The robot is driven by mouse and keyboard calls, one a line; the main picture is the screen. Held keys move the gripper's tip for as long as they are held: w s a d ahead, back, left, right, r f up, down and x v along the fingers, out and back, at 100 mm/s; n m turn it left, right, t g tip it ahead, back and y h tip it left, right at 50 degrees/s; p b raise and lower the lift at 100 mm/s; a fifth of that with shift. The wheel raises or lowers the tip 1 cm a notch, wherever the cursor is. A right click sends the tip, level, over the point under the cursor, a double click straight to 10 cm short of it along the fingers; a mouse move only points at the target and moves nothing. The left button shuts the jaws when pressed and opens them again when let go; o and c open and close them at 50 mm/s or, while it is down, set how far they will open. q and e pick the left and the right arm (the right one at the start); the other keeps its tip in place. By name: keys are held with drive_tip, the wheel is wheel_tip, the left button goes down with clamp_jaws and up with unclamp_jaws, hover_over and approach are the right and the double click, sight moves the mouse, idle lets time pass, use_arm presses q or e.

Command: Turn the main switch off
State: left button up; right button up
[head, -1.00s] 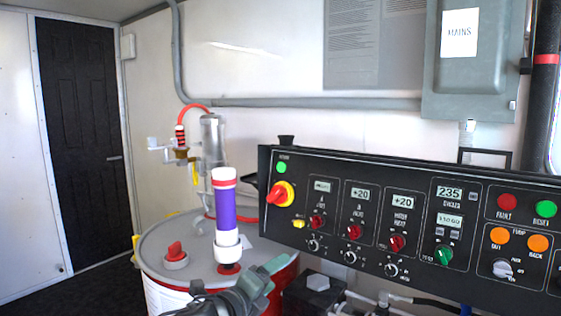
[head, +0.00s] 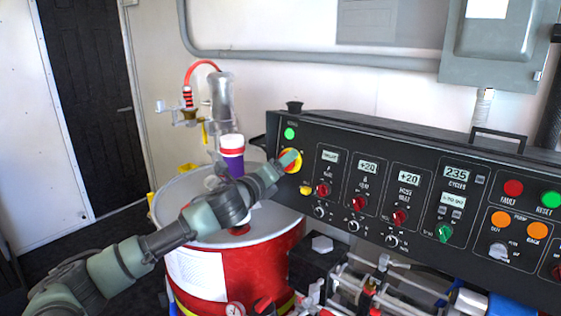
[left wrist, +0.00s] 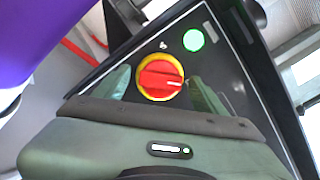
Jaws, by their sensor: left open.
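The main switch is a red rotary knob on a yellow round plate at the panel's left end. In the head view, its yellow rim (head: 293,155) shows partly behind my left gripper (head: 284,161). In the left wrist view, the whole red knob (left wrist: 160,78) is visible with a white mark on its right side. My left gripper (left wrist: 161,88) is open there, with one green finger on each side of the knob in the picture. I cannot tell whether the fingers touch it. My right gripper is not in view.
A green light (head: 289,133) glows above the switch. The black control panel (head: 400,150) carries several other knobs and buttons to the right.

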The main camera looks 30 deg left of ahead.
use_arm(q)
drive_tip(key=shift+w, duration=0.1)
drive_tip(key=c, duration=1.4)
drive_tip(key=shift+o, duration=0.2)
drive_tip(key=shift+d+r+n+g+p, duration=0.1)
drive_tip(key=shift+n+g+p, duration=0.6)
drive_tip(key=shift+n+p, duration=2.3)
drive_tip(key=shift+a+r+n+g+p, duration=0.1)
drive_tip(key=shift+n+g+p, duration=0.6)
drive_tip(key=shift+n+p, duration=2.25)
drive_tip(key=shift+d+r+n+g+p, duration=0.1)
drive_tip(key=shift+n+g+p, duration=0.6)
drive_tip(key=shift+n+p, duration=2.3)
drive_tip(key=shift+f, duration=0.1)
